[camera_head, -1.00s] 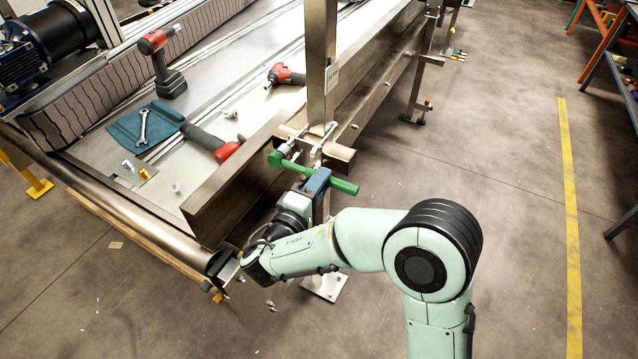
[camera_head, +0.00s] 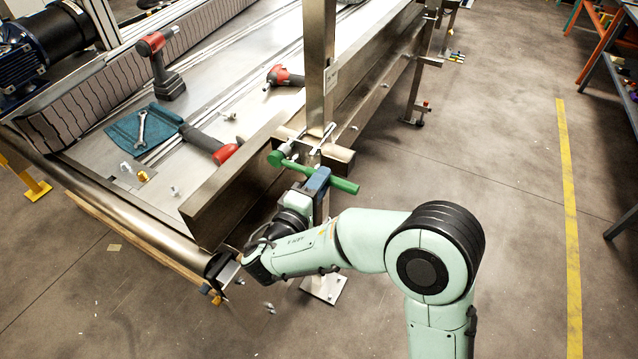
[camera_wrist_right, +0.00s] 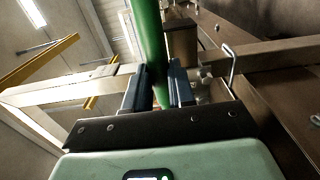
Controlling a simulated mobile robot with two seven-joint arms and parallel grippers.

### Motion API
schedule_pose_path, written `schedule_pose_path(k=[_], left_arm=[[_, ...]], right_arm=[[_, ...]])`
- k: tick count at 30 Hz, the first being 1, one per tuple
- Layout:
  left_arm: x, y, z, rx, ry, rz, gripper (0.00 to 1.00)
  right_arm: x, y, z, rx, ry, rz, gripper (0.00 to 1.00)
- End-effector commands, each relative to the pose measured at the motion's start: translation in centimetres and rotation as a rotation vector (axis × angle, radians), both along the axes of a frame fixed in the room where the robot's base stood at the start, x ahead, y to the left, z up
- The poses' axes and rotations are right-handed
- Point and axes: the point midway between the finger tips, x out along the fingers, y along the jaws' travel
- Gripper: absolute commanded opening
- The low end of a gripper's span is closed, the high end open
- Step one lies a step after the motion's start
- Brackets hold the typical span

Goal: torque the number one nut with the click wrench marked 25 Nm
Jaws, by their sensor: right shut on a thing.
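A green click wrench (camera_head: 343,186) lies across my right gripper (camera_head: 316,180), which is shut on its handle. The handle's free end points right and its rounded head is at the left. In the right wrist view the green handle (camera_wrist_right: 148,35) runs up between the two dark fingers of the gripper (camera_wrist_right: 158,92). No nut number or 25 Nm mark is readable. My left gripper is out of view.
The steel post (camera_head: 319,60) rises right behind the wrench. Open floor lies right.

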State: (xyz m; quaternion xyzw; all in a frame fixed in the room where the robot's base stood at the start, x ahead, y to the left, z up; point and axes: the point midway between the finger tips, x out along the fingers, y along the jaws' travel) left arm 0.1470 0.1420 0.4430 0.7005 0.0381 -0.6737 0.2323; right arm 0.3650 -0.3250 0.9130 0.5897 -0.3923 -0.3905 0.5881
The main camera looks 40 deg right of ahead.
Motion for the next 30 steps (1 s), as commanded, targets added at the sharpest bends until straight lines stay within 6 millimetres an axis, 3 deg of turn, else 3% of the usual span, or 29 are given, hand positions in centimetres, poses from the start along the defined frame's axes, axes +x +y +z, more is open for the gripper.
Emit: schedule_pose_path(k=[15, 30], left_arm=[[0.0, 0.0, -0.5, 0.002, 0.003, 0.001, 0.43], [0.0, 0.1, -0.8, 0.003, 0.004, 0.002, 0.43]], right_arm=[[0.6, -1.5, -0.1, -0.001, -0.001, -0.001, 0.0], [0.7, -1.7, -0.1, -0.001, -0.001, 0.0, 0.0]])
